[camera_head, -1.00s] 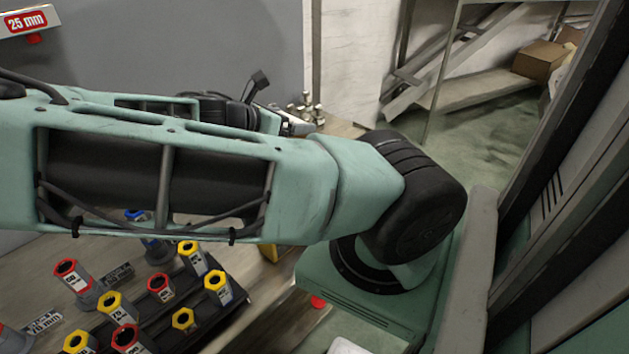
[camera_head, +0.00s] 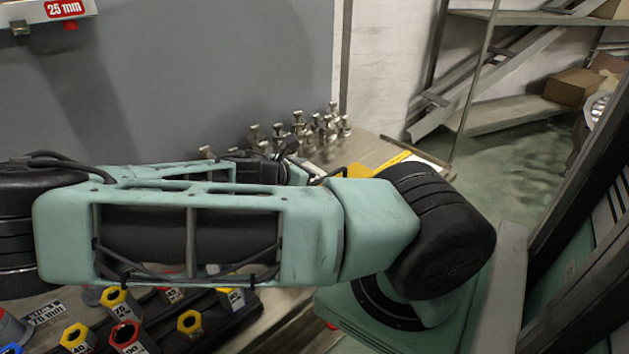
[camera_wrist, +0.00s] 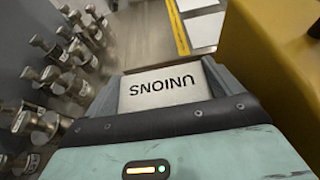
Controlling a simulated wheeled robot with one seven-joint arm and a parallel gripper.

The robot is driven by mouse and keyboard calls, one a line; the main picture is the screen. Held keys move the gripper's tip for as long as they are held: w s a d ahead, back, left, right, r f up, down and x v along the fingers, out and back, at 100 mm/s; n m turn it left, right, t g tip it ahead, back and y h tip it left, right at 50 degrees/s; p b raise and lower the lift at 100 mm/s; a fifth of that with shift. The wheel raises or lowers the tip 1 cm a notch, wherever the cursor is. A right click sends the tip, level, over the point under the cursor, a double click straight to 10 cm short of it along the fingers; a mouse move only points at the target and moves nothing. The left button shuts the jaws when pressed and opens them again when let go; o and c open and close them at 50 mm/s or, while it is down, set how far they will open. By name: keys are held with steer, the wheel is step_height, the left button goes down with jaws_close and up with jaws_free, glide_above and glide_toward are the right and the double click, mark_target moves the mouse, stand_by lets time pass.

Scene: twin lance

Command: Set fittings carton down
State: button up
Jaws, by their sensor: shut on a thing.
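In the wrist view a pale carton (camera_wrist: 165,90) with an upside-down "UNIONS" label sits between the two fingers of my gripper (camera_wrist: 168,76). My gripper is shut on it. Its underside is hidden, so I cannot tell whether it touches the worktop. In the head view my arm crosses the picture and hides the gripper and the carton.
Several metal fittings (camera_head: 300,132) stand on the bench, close to the left of my gripper in the wrist view (camera_wrist: 62,75). A yellow body (camera_wrist: 280,55) is close on the right. A yellow strip (camera_wrist: 179,32) and white sheets (camera_wrist: 202,28) lie beyond. Hex-topped coloured pieces (camera_head: 127,338) stand lower left.

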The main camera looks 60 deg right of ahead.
step_height(320, 180, down, 2)
steer(key=shift+f, duration=0.15)
steer(key=o, duration=0.9)
